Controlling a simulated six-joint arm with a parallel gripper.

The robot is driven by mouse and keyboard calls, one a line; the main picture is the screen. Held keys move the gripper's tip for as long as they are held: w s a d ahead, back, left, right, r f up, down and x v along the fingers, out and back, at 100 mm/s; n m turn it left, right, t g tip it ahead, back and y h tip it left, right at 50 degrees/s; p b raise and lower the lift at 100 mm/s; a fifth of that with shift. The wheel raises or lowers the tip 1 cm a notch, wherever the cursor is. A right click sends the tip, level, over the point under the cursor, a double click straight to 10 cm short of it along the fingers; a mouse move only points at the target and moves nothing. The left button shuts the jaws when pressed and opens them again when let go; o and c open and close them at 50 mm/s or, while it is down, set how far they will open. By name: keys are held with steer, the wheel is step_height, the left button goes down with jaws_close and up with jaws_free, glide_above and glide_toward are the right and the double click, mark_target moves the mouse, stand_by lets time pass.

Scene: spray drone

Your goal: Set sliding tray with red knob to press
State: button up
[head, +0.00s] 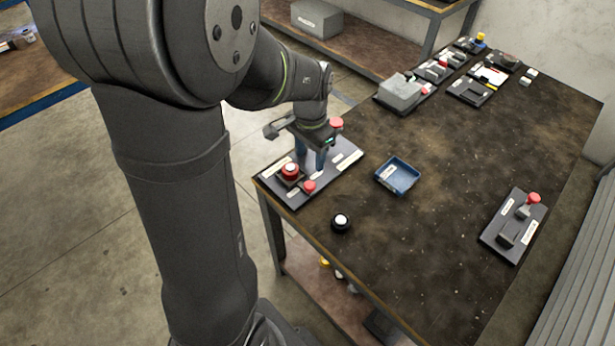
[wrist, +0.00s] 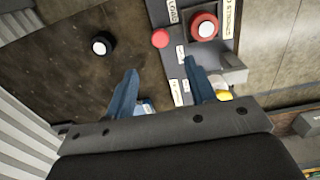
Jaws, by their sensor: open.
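A dark panel (head: 341,163) with white labels lies at the table's near left edge. On it are a small red knob (head: 309,186) and a larger red button with a white top (head: 290,169). In the wrist view the red knob (wrist: 160,38) stands beside the panel's edge, left of the big red button (wrist: 204,26). The sliding tray's shape and the label at its position are too small to tell. My gripper (head: 310,164) is over this panel, fingers pointing down. In the wrist view my gripper (wrist: 160,74) is open and empty, with the knob beyond its fingertips.
A red ball-topped part (head: 336,123) is close behind my gripper. A blue tray (head: 397,176) and a round black button with a white top (head: 340,222) are nearby. Another red-knobbed panel (head: 514,228) lies at right. Several devices, including a grey box (head: 400,92), line the far end. The table's middle is clear.

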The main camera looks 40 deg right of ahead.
mark_target(310, 184)
step_height(310, 184, down, 11)
steer(key=shift+r, duration=0.2)
steer(key=shift+c, duration=0.4)
jaws_close()
